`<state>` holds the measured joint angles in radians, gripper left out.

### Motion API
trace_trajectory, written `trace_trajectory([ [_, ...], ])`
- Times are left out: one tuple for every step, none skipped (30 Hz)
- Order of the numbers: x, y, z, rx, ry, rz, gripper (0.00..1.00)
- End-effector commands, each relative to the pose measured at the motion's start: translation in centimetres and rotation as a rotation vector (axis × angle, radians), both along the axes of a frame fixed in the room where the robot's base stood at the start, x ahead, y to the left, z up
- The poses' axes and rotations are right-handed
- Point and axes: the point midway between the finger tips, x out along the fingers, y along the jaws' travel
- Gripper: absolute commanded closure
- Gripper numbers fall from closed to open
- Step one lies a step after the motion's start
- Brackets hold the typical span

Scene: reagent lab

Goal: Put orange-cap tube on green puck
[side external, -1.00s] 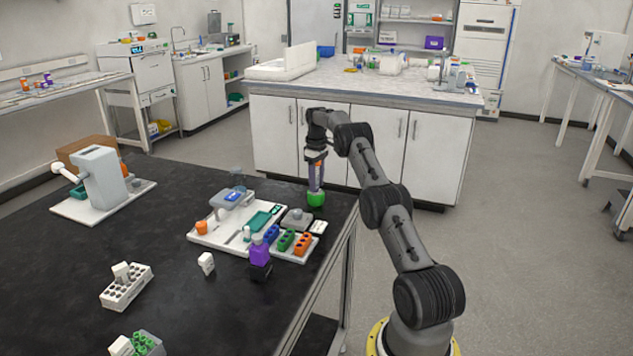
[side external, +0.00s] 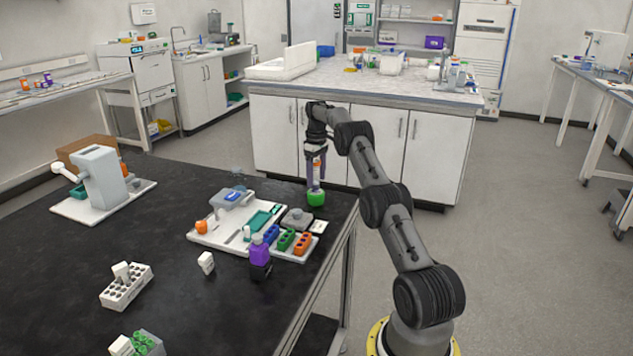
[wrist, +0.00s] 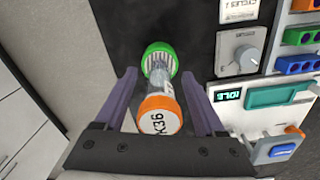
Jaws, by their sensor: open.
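The orange-cap tube (wrist: 162,95) is between my open fingers in the wrist view, its cap marked "K36" towards the camera. Its lower end meets the green puck (wrist: 158,56), and it appears to stand on it. In the side external view the green puck (side external: 316,199) sits near the table's far right corner. The orange-cap tube (side external: 317,167) shows above it, partly hidden by the fingers. My gripper (side external: 315,186) points down around the tube. In the wrist view my gripper (wrist: 165,90) has a finger on each side, with gaps visible beside the tube.
A white tray (side external: 215,240) with a teal item and coloured racks lies left of the puck. A grey knob device (wrist: 242,55) is close by on the right in the wrist view.

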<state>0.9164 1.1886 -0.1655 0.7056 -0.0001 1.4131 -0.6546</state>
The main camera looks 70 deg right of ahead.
Motion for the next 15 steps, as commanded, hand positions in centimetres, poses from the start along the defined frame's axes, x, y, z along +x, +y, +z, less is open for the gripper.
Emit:
trace_trajectory([
  [0.0,-0.1,1.1,-0.004,-0.003,0.0,0.28],
  [0.1,-0.1,1.6,-0.004,-0.004,0.0,0.28],
  [0.1,-0.1,2.3,-0.005,-0.004,0.0,0.28],
  [0.1,-0.1,2.9,-0.004,-0.003,0.0,0.28],
  [0.1,-0.1,3.4,-0.004,-0.003,0.0,0.28],
  [0.1,-0.1,3.8,-0.003,-0.002,0.0,0.28],
  [0.1,-0.1,4.0,-0.002,-0.001,0.0,0.28],
  [0.1,-0.1,4.3,-0.002,-0.001,0.0,0.28],
  [0.1,-0.1,4.7,-0.002,-0.001,0.0,0.28],
  [0.1,-0.1,4.9,-0.002,-0.001,0.0,0.28],
  [0.1,-0.1,5.1,-0.003,-0.002,0.0,0.28],
  [0.0,0.0,5.3,-0.001,-0.001,0.0,0.28],
  [0.0,0.0,5.4,-0.001,-0.001,0.0,0.28],
  [0.0,0.0,5.5,-0.001,-0.001,0.0,0.28],
  [0.0,0.0,5.6,-0.001,-0.001,0.0,0.28],
])
